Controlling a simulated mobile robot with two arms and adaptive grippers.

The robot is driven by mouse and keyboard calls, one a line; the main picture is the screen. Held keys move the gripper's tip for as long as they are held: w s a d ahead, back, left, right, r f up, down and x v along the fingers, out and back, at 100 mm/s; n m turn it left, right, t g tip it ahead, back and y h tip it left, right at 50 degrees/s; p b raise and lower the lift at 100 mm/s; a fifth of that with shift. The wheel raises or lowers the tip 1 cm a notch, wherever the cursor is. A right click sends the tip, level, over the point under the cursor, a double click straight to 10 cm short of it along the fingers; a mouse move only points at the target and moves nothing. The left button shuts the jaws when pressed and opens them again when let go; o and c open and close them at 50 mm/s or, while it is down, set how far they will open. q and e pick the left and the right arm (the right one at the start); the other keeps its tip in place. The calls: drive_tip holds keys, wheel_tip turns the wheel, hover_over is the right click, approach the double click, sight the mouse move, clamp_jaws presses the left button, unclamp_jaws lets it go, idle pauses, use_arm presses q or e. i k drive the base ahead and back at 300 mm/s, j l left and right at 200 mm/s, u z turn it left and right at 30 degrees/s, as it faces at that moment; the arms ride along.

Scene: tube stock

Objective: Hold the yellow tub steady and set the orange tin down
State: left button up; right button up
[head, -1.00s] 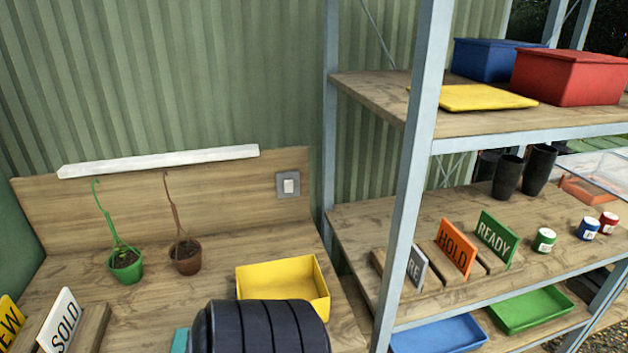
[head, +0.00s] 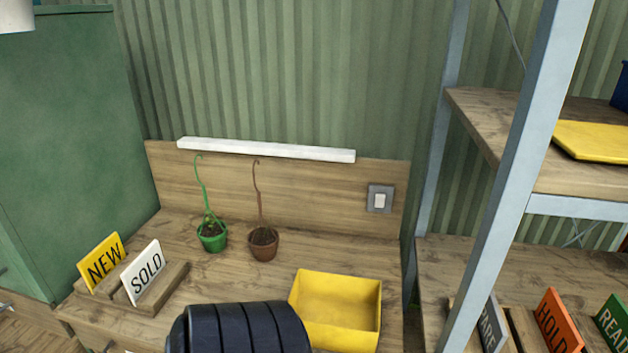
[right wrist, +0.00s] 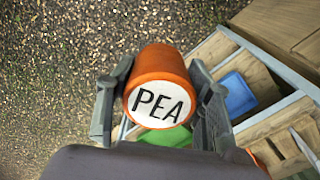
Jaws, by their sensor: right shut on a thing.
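The yellow tub (head: 335,325) stands open and upright on the wooden bench, near its right end; it looks empty. My right gripper (right wrist: 160,98) is shut on the orange tin (right wrist: 160,62), one finger on each side. The tin's white label reading PEA faces the wrist camera. In the right wrist view the tin is held in the air, with gravel ground and shelving below. A dark ribbed arm part of mine covers the bench front in the head view. My left gripper is not in view, and the right gripper does not show in the head view.
On the bench are a green pot (head: 212,236), a brown pot (head: 263,244), a yellow NEW sign (head: 102,262) and a white SOLD sign (head: 143,272). A shelf post (head: 510,190) rises right of the bench. Bench surface between pots and tub is clear.

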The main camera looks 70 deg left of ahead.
sight(334, 324)
drive_tip(key=i+j+u, duration=0.15)
drive_tip(key=u, duration=0.35)
drive_tip(key=i+u, duration=0.15)
drive_tip(key=u, duration=0.3)
drive_tip(key=i+u, duration=0.15)
drive_tip(key=u, duration=0.35)
drive_tip(key=i+u, duration=0.2)
drive_tip(key=u, duration=0.3)
drive_tip(key=j, duration=0.7)
